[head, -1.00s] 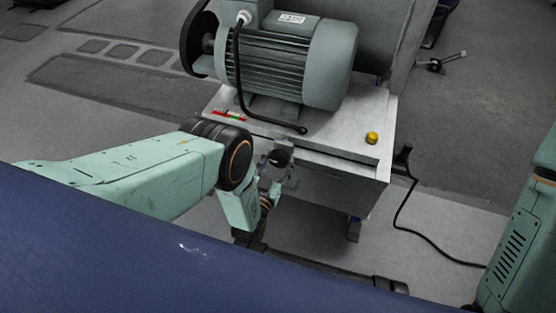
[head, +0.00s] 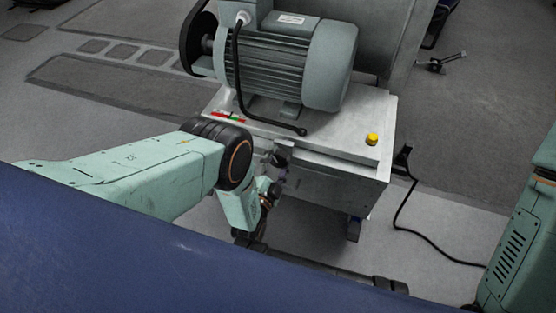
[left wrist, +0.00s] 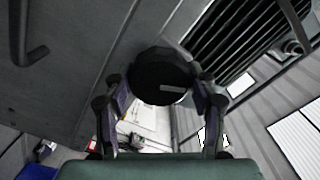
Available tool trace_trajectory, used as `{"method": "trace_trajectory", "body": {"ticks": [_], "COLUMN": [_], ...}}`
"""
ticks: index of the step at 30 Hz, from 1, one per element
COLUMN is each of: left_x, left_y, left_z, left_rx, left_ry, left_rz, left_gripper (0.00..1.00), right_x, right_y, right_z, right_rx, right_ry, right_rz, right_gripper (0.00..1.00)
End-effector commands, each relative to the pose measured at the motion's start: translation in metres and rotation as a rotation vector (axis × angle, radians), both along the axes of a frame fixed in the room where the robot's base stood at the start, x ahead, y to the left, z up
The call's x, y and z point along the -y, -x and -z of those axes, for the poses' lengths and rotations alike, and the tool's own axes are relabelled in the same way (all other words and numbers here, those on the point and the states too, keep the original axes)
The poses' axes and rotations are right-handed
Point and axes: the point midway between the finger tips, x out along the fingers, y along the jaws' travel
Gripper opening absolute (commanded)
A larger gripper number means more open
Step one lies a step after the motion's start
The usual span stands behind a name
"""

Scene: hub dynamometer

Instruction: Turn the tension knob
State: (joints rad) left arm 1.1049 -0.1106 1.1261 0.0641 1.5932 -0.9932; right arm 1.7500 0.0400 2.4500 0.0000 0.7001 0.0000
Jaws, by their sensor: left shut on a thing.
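The tension knob is a round black knob (head: 281,159) on the front of the grey machine cabinet, below its top plate. In the left wrist view the knob (left wrist: 160,72) fills the space between the two fingers, with a pale mark on its face. My left gripper (head: 284,172) is at the knob in the head view, partly hidden behind my own arm link. In the left wrist view my left gripper (left wrist: 162,88) is shut on the knob, one finger on each side. My right gripper is out of view.
A grey-green motor (head: 285,60) with a black cable (head: 238,85) sits on the cabinet top (head: 340,125). A yellow button (head: 372,139) and a red-green strip (head: 229,117) are on it. A black cord (head: 405,205) lies on the floor to the right.

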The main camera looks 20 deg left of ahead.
Motion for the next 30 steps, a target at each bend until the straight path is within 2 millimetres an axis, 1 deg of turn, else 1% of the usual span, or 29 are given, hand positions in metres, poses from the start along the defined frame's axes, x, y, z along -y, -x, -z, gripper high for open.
{"method": "trace_trajectory", "body": {"ticks": [6,15,21,30], "left_x": [0.0001,0.0000,-0.0003,-0.0005], "left_y": [0.0020,0.0020,0.0021,0.0021], "left_z": [0.0021,0.0021,0.0021,0.0020], "left_rx": [-0.001,0.005,0.007,0.008], "left_ry": [-0.172,-0.332,-0.381,-0.397], "left_rz": [0.001,0.001,0.000,0.000], "left_gripper": [0.25,0.25,0.25,0.25], "right_x": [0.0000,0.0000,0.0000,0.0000], "right_y": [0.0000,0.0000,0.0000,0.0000], "right_z": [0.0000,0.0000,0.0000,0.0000], "right_rx": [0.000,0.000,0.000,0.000], "right_ry": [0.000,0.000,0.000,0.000], "right_rz": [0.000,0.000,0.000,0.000], "right_gripper": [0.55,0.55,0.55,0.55]}}
